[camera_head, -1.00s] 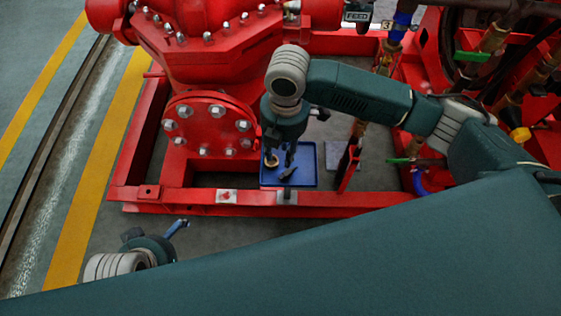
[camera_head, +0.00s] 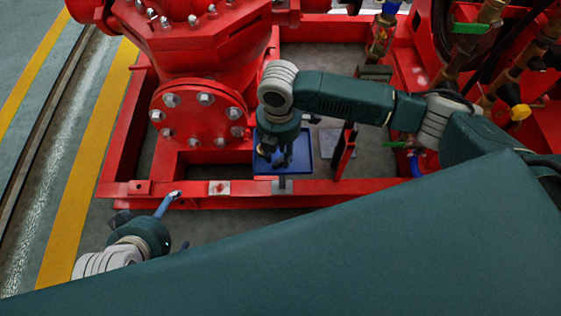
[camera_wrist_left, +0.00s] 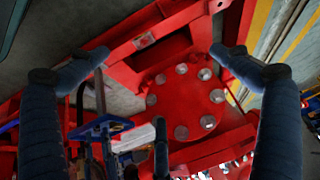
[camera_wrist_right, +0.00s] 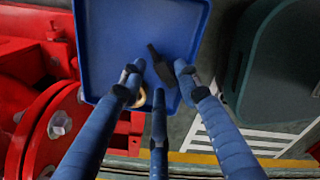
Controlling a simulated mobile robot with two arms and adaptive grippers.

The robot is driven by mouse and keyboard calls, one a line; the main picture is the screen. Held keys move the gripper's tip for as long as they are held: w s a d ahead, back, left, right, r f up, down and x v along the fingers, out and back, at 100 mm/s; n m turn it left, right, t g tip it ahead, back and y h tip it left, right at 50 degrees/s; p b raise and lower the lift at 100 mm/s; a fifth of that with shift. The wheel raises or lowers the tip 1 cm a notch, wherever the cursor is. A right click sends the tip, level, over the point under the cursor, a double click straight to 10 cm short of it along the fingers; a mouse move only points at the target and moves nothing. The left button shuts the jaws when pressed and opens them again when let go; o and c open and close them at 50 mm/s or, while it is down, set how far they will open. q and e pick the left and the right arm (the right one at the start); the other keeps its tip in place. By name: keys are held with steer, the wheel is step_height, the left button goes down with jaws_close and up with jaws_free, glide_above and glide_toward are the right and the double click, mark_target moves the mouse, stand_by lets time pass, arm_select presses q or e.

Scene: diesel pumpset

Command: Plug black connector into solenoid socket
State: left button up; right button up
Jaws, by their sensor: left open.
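A small black connector (camera_wrist_right: 165,72) lies in a blue tray (camera_wrist_right: 100,50), seen in the right wrist view. My right gripper (camera_wrist_right: 158,78) is open, its fingers spread around the connector; I cannot tell whether they touch it. In the head view, my right gripper (camera_head: 274,160) is over the blue tray (camera_head: 302,167) and hides the connector. My left gripper (camera_head: 178,215) is open and empty at the lower left, in front of the red frame. Its spread fingers also show in the left wrist view (camera_wrist_left: 158,70). I cannot make out the solenoid socket.
A tan ring (camera_wrist_right: 138,98) lies in the tray beside the connector. The red frame's front rail (camera_head: 240,197) runs before the tray, and a bolted red flange (camera_head: 197,115) stands left of it. A grey plate (camera_head: 328,143) lies to the tray's right.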

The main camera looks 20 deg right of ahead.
steer(key=shift+f, duration=0.6)
arm_select(q)
steer(key=w, duration=0.1)
steer(key=w+d+r+t, duration=0.1)
steer(key=shift+w+r, duration=0.15)
steer(key=shift+w, duration=0.15)
arm_select(e)
steer(key=shift+c, duration=0.3)
steer(key=c, duration=0.7)
steer(key=shift+c, duration=0.2)
arm_select(q)
steer(key=shift+s, duration=0.1)
arm_select(e)
steer(key=shift+r, duration=0.15)
